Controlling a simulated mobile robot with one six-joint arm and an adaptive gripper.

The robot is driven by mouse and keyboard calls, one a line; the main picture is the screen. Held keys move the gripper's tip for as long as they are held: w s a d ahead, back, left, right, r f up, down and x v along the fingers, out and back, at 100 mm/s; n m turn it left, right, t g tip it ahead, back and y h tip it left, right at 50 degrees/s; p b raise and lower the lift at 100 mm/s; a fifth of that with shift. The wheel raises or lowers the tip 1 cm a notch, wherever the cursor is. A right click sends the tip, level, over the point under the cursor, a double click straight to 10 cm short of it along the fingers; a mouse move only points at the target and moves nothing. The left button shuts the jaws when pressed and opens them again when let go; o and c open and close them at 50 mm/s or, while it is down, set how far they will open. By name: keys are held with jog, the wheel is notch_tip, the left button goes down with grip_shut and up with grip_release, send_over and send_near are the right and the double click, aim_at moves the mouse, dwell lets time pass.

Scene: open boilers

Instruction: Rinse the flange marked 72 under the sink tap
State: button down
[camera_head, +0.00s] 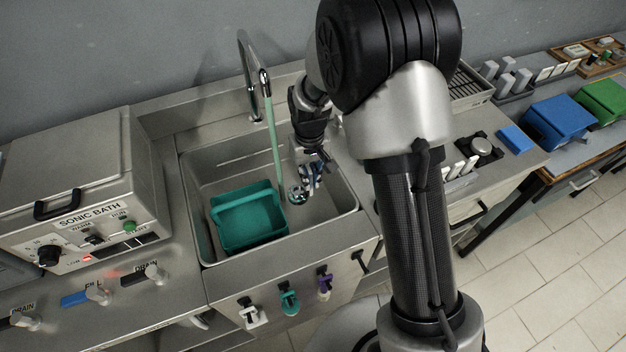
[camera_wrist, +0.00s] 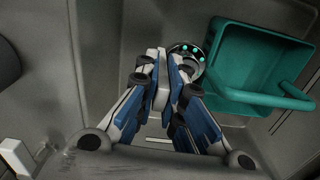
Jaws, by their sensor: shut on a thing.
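My gripper (camera_head: 305,184) is down inside the sink (camera_head: 330,215), at its right side, with the fingers shut on a small round metal flange (camera_head: 297,194). In the wrist view my gripper's fingertips (camera_wrist: 165,62) are close together and the flange (camera_wrist: 186,56) shows just beyond them, with teal spots on its face. No number is readable on it. The curved tap (camera_head: 265,88) stands at the sink's back. A pale green stream (camera_head: 274,140) runs down from its spout and ends close beside the flange; I cannot tell whether it touches it.
A teal basin (camera_head: 251,188) sits in the sink left of the flange; it also shows in the wrist view (camera_wrist: 224,97). The sonic bath (camera_head: 85,185) stands at left. Coloured valve handles (camera_head: 288,298) line the sink front. Blue (camera_head: 556,120) and green bins stand far right.

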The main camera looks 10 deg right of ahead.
jog(key=shift+w+a+f, duration=0.2)
jog(key=shift+w, duration=0.5)
jog(key=shift+w+a+f, duration=0.15)
jog(key=shift+w+a, duration=0.05)
jog(key=shift+w, duration=0.45)
jog(key=shift+w+a+f, duration=0.2)
jog(key=shift+w, duration=0.5)
dwell(3.0)
jog(key=shift+s+d, duration=1.05)
jog(key=shift+s, duration=2.55)
notch_tip(320, 180, up, 9)
jog(key=p, duration=0.6)
jog(key=shift+p, duration=0.3)
